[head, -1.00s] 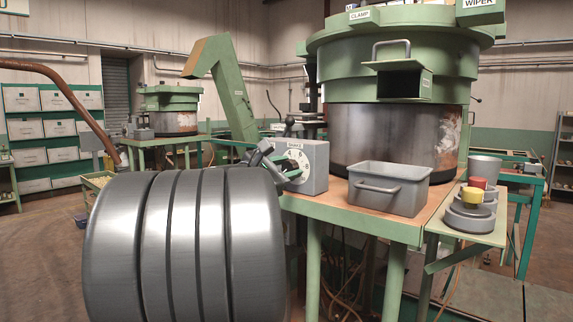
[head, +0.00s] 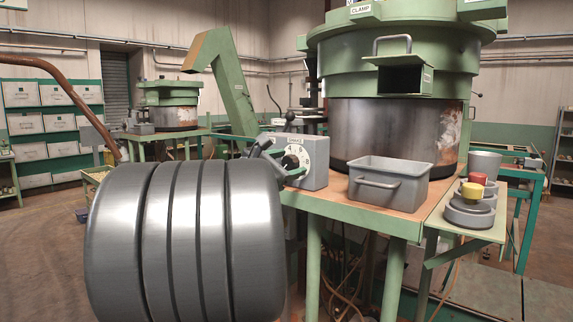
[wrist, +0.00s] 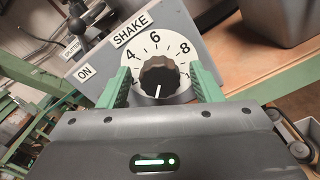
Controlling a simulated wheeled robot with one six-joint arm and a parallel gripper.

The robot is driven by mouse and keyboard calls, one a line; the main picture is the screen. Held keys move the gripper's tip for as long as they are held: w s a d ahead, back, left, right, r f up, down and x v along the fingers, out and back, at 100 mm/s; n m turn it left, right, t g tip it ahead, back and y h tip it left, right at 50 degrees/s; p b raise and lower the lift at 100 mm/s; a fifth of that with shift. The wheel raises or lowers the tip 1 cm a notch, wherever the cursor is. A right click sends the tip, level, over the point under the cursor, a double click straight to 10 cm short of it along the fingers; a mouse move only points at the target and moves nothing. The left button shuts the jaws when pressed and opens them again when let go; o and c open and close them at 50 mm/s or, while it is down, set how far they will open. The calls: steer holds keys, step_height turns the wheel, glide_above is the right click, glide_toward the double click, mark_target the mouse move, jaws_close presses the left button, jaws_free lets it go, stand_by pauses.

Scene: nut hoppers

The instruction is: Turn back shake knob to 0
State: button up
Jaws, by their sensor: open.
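The grey shake control box (head: 314,157) stands on the left end of the bench, with a white numbered dial facing me. Its black knob (wrist: 158,76) shows in the wrist view below a SHAKE label, with 4, 6 and 8 visible on the dial. The knob's white line points down in that picture; the figures there are hidden, so I cannot tell its number. My gripper (wrist: 163,85) is open, one green finger on each side of the knob. I see no clear contact. In the head view my gripper (head: 279,161) is just in front of the dial.
A grey handled bin (head: 388,185) sits right of the box, before the large green bowl machine (head: 395,130). A side shelf holds a yellow button (head: 471,190) and a red one. A dark lever (wrist: 76,22) rises beside the ON label.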

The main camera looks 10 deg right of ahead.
steer(key=b+v, duration=0.1)
steer(key=v, duration=1.3)
steer(key=shift+w+d, duration=0.1)
steer(key=shift+d, duration=0.05)
steer(key=p+x, duration=0.1)
steer(key=x, duration=1.2)
steer(key=shift+w+d, duration=0.2)
steer(key=shift+d, duration=0.05)
